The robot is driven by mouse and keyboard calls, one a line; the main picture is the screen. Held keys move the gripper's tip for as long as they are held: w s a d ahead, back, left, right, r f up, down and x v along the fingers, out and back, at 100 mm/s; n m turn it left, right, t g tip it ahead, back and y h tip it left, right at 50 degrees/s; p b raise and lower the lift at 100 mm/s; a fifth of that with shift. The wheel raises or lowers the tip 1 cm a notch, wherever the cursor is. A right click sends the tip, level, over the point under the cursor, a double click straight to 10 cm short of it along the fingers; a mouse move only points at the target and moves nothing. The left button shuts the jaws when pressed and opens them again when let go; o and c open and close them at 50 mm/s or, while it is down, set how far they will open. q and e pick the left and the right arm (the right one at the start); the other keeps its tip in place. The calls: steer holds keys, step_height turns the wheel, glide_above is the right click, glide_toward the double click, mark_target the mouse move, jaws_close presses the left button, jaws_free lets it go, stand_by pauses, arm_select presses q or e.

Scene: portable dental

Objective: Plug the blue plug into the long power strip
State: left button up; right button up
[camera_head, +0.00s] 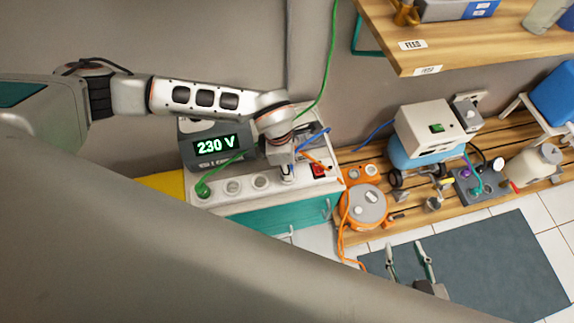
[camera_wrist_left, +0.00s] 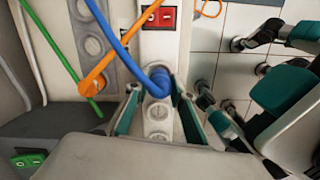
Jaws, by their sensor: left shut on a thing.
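The long power strip (camera_head: 222,206) is white and lies along the front of the cart top, with a row of round sockets and a red switch (camera_head: 319,170). It also shows in the left wrist view (camera_wrist_left: 147,48). My left gripper (camera_head: 287,168) is over the strip, pointing down, shut on the blue plug (camera_wrist_left: 159,80). The plug is over the strip between the switch and two bare sockets; whether it is seated or just above is not clear. Its blue cable (camera_wrist_left: 104,25) arcs away. My right gripper (camera_head: 409,264) is open and empty at lower right.
A green plug (camera_head: 203,189) sits in the strip's left end. A 230 V display box (camera_head: 216,145) stands behind. A grey socket strip with an orange plug (camera_wrist_left: 93,87) lies beside it. An orange cable reel (camera_head: 365,206) and devices fill the slatted bench.

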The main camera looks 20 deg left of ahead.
arm_select(q)
steer(key=shift+f, duration=1)
stand_by(0.8)
steer(key=o, duration=1.2)
steer(key=shift+r, duration=0.1)
steer(key=r, duration=0.4)
steer(key=a+r, duration=0.1)
steer(key=r, duration=0.6)
steer(key=shift+s+a+r, duration=0.15)
steer(key=shift+s+r, duration=0.1)
steer(key=shift+r, duration=0.15)
